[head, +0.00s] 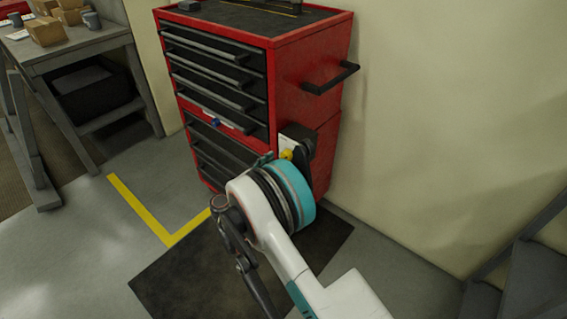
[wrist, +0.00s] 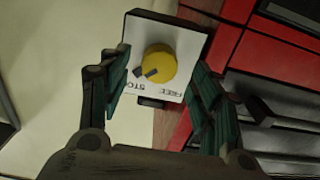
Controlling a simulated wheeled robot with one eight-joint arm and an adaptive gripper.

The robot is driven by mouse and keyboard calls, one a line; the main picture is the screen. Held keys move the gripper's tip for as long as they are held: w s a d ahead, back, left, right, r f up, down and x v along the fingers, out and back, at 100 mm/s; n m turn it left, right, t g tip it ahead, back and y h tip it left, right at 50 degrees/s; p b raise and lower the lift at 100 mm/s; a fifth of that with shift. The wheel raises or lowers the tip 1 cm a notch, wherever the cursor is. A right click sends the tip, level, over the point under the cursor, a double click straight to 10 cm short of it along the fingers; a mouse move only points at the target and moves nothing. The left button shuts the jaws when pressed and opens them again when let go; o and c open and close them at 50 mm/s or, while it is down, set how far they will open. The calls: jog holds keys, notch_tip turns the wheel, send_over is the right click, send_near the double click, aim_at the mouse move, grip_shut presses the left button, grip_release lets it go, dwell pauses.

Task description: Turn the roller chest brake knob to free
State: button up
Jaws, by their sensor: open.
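The red roller chest (head: 300,55) stands against the wall in the head view. The yellow brake knob (head: 287,154) shows small at its right side, partly hidden by my arm. In the wrist view the round yellow knob (wrist: 160,62) sits on a white plate (wrist: 138,32) lettered FREE and STO..., seen upside down. The knob's dark mark points down-left, toward the STOP lettering. My gripper (wrist: 161,68) is open, one finger on each side of the knob. Gaps show between the fingers and the knob. In the head view my wrist hides most of the gripper.
A black side handle (head: 331,78) juts from the chest above the knob. A dark mat (head: 190,280) and yellow floor line (head: 140,208) lie in front. A workbench (head: 85,45) with boxes stands left. Grey steps (head: 535,280) are at lower right.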

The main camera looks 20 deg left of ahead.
jog(key=shift+b+x, duration=0.4)
jog(key=shift+x, duration=1.5)
jog(key=c, duration=1.1)
